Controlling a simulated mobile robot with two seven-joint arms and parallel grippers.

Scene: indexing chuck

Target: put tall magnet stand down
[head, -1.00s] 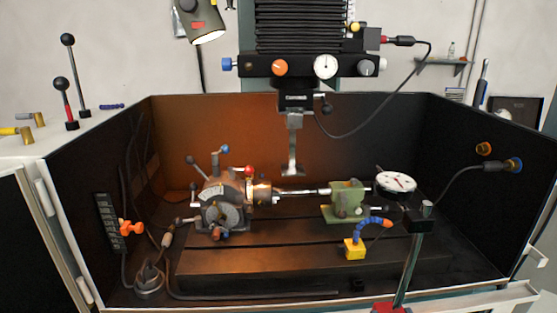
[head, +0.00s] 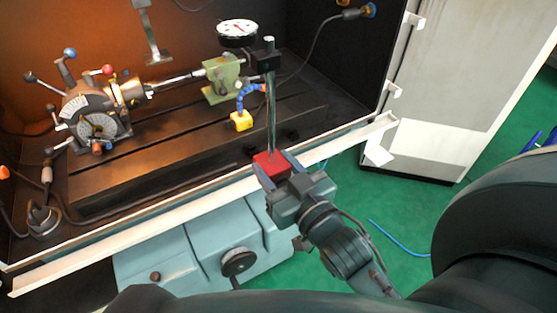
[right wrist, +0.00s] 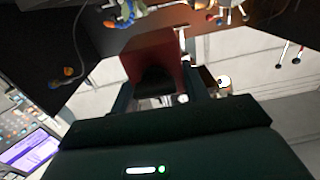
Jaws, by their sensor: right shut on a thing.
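The tall magnet stand has a red base (head: 271,164), a thin upright metal post (head: 272,110) and a black clamp (head: 267,61) near its top. A round white dial gauge (head: 237,30) sits to the left of the clamp. My right gripper (head: 274,170) is shut on the red base, with the post roughly upright above it. In the right wrist view the red block (right wrist: 155,62) sits between the fingers. The base overlaps the machine's front rim in the picture; I cannot tell whether it touches anything. My left gripper is not in view.
The dark slotted table (head: 165,165) carries an indexing head (head: 95,115) and a green tailstock (head: 222,80). A yellow block with a blue hose (head: 241,121) is left of the post. The pale front rim (head: 150,215) runs below the table.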

